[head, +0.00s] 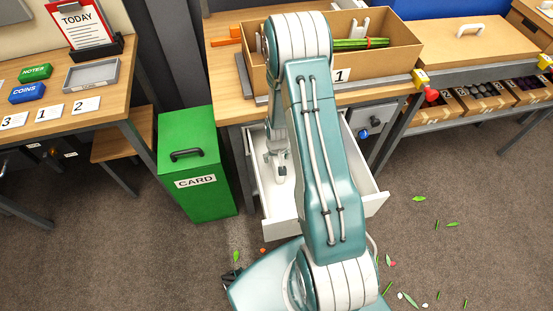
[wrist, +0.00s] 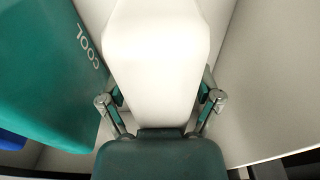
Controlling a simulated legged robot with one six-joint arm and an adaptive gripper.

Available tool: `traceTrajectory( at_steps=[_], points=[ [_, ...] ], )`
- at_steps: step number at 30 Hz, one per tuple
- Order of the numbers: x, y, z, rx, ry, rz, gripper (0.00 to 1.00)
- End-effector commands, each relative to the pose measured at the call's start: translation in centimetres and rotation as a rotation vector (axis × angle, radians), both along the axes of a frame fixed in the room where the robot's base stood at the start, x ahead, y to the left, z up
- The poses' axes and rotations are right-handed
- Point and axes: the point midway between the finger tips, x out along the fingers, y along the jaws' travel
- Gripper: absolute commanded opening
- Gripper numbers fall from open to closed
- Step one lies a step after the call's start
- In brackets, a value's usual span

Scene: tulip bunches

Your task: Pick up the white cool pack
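In the wrist view a plain white block, which looks like the white cool pack (wrist: 157,60), runs up the middle from my gripper (wrist: 160,96). My fingers stand apart, one along each side of it, with their pads at or very near its edges. I cannot tell whether they press on it. A teal pack (wrist: 45,70) marked COOL lies to the left, and a bit of a blue thing (wrist: 12,140) shows beyond it. In the head view my gripper (head: 279,172) is down inside the open white drawer (head: 360,192); the packs are hidden there.
The drawer walls stand close around my gripper. A cardboard box (head: 400,50) with green stems sits on the table above. A green CARD bin (head: 190,150) stands left of the drawer. Leaves are scattered on the floor at right.

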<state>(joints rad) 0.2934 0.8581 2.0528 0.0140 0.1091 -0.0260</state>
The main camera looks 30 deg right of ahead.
Motion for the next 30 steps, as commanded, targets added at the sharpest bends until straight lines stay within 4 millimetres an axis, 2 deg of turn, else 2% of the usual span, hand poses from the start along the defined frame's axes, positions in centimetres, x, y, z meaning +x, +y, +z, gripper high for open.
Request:
traceTrajectory(
  at_steps=[1,2,3,5,20,26,30],
  points=[
    [0.0,0.0,0.0,0.0,0.0,0.001,0.56],
    [0.0,0.0,0.0,0.0,0.0,0.001,0.43],
    [0.0,0.0,0.0,0.0,0.0,0.001,0.25],
    [0.0,0.0,0.0,0.0,0.0,0.001,0.0],
    [0.0,0.0,0.7,0.0,-0.001,0.001,0.0],
    [0.1,0.0,3.3,-0.002,-0.005,0.001,0.0],
    [-2.1,-0.9,6.0,-0.002,-0.004,-0.002,0.0]
  ],
)
